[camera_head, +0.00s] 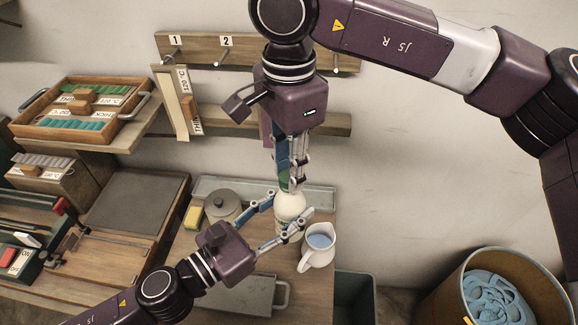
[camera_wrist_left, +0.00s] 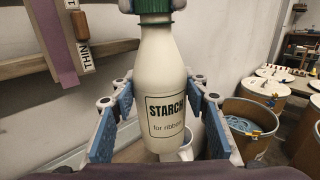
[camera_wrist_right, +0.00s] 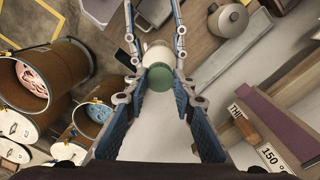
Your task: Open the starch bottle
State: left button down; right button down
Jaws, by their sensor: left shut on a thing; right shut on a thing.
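The starch bottle (camera_head: 291,205) is white and stands upright. My left gripper (camera_head: 287,209) is shut on the bottle's body from the front, one finger on each side. The green cap (camera_wrist_right: 160,77) is on the bottle's neck. My right gripper (camera_head: 288,180) comes down from above and is shut on the cap. The cap (camera_wrist_left: 155,5) shows only partly at the top of the left wrist view.
A white pitcher (camera_head: 318,246) with blue liquid stands close to the right of the bottle. A grey lidded pot (camera_head: 222,206) and a yellow sponge (camera_head: 193,217) stand to the left. A grey tray (camera_head: 252,293) lies in front. A wooden peg rail (camera_head: 200,50) is on the wall.

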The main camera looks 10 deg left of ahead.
aim_at(287, 194)
jog(key=shift+r, duration=0.25)
jog(key=shift+r, duration=0.85)
